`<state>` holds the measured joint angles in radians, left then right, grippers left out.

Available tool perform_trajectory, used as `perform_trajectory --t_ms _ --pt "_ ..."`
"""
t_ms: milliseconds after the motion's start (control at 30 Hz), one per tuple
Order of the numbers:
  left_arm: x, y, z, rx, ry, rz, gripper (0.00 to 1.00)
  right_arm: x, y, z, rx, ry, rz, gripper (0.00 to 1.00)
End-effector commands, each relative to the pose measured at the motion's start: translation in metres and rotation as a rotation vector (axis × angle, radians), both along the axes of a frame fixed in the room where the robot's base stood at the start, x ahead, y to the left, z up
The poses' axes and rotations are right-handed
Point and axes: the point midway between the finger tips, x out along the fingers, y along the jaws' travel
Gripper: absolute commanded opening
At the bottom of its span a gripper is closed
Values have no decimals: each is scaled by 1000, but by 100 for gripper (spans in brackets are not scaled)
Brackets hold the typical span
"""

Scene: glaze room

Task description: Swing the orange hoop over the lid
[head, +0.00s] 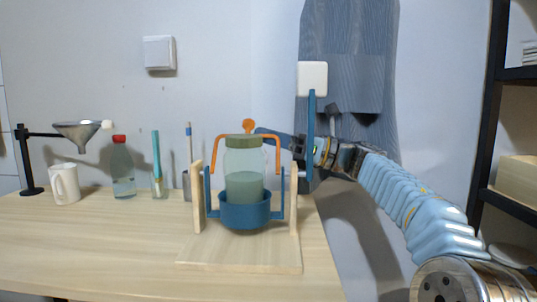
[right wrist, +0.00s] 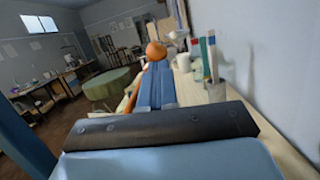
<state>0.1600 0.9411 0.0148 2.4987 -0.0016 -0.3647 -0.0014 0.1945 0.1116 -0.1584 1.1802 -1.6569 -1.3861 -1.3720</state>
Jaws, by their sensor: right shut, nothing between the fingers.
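A clear jar (head: 243,186) with grey-green contents and an olive-green lid (head: 243,141) sits in a blue cradle (head: 245,212) on a wooden stand. The orange hoop (head: 277,150) stands raised; its crossbar passes behind the lid, not across its top. Its round orange knob (head: 248,125) shows above the lid. My right gripper (head: 259,131) is shut and empty, behind the hoop near the knob. Contact is unclear. My left gripper is not visible.
A white mug (head: 65,185), a red-capped bottle (head: 122,168), a funnel on a black stand (head: 30,162) and a brush pot stand at the back left. The table's (head: 100,250) front left is clear. A grey apron (head: 347,60) hangs behind my right arm.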

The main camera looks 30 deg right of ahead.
Motion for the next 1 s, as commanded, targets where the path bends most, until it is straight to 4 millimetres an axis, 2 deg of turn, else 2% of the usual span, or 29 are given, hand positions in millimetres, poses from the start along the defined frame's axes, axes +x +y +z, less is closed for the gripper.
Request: perform_trajectory --t_ms 33,300,1000 --pt "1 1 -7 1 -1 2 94 -1 1 -1 -16 -26 1 0" --pt "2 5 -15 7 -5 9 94 -8 5 10 -80 -131 1 0" --pt "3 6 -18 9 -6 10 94 -11 5 13 -100 -163 0 0"
